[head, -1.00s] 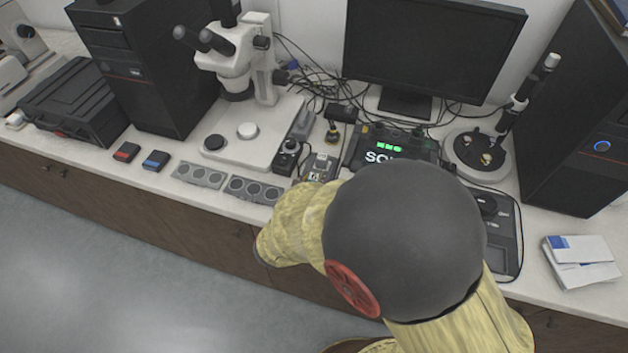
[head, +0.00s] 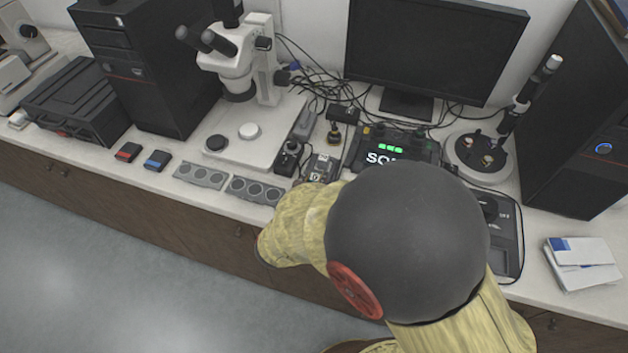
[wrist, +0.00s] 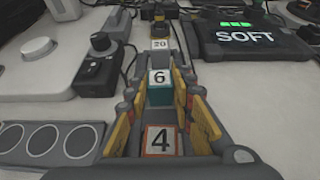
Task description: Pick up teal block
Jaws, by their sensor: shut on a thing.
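The teal block (wrist: 160,95) shows in the wrist view with a white top marked 6. My gripper (wrist: 165,88) is shut on it, with a yellow-padded finger on each side. An orange-edged block (wrist: 160,141) marked 4 sits nearer the palm, between the fingers' lower parts. A yellowish block (wrist: 160,44) marked 20 stands beyond the teal one. In the head view my arm covers most of the gripper, and the teal block cannot be made out.
A black device with a green-lit display (wrist: 255,38) stands at the right, and a black knobbed box (wrist: 101,67) at the left. A grey plate with round recesses (wrist: 50,143) lies at the lower left. A microscope (head: 235,60) and a monitor (head: 435,50) stand behind.

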